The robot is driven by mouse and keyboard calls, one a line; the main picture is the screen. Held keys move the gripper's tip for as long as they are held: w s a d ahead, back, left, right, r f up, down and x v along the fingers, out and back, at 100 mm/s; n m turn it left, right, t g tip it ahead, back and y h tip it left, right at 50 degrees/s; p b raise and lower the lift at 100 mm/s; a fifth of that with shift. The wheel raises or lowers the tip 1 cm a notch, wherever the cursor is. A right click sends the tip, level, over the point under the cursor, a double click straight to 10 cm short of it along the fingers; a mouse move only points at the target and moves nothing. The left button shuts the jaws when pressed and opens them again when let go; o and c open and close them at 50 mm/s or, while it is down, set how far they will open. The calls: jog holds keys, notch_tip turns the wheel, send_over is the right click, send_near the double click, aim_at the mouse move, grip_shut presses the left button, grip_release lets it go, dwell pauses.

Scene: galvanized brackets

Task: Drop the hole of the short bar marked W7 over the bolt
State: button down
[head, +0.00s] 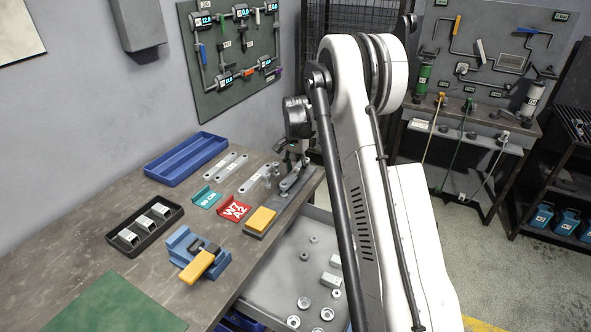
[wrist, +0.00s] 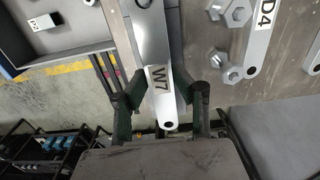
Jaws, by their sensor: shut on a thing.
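The short bar marked W7 (wrist: 156,60) is a pale metal strip with a white label and a round hole at its near end; a ring-like opening shows at its far end, at the picture's top edge. My gripper (wrist: 158,88) is shut on this bar, with one dark finger on each side near the label. In the head view my gripper (head: 297,160) is over the right part of the bench, partly hidden by my arm. Hex-headed pieces (wrist: 237,14) lie right of the bar in the wrist view. I cannot tell which bolt is the task's.
A bar marked D4 (wrist: 259,38) lies to the right. A grey bin (head: 275,285) with loose parts is below the edge.

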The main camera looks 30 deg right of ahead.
jog(key=shift+f+b, duration=1)
jog(key=shift+f, duration=0.4)
jog(key=c, duration=1.3)
grip_release()
jog(key=shift+r, duration=0.1)
notch_tip(320, 180, up, 12)
jog(key=shift+f, duration=0.1)
